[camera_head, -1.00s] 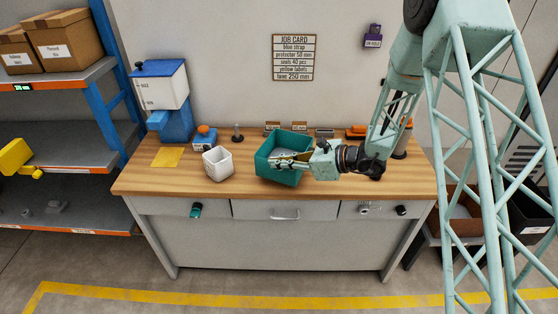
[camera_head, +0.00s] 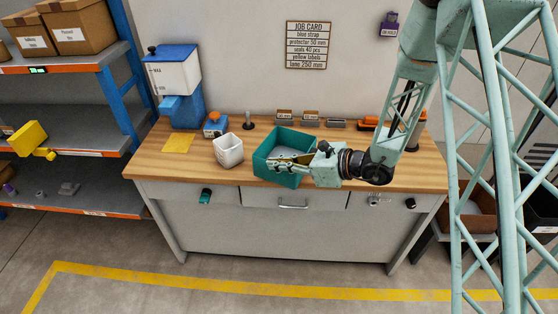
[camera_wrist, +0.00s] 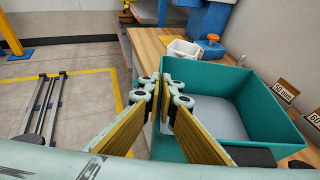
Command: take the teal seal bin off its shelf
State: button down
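The teal seal bin (camera_head: 276,178) is over the front part of the wooden workbench, not on a shelf. Its open top shows a pale grey inside. It fills the right of the wrist view (camera_wrist: 262,88). My gripper (camera_head: 273,165) reaches in from the right across the bin's near side. Its yellow-padded fingers (camera_wrist: 160,98) lie on either side of the bin's wall and look shut on it. The pads partly hide that wall. I cannot tell whether the bin's base touches the bench.
A white cup-like bin (camera_head: 228,152) stands just left of the teal bin. A blue-and-white dispenser (camera_head: 175,85), a yellow sheet (camera_head: 178,143) and small boxes (camera_head: 284,115) are on the workbench (camera_head: 200,172). A shelf rack (camera_head: 85,205) stands at left. Floor in front is clear.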

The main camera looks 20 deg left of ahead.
jog(key=shift+s+a+r, duration=0.1)
jog(key=shift+s, duration=0.9)
jog(key=shift+s+a+r, duration=0.1)
jog(key=shift+s, duration=1.05)
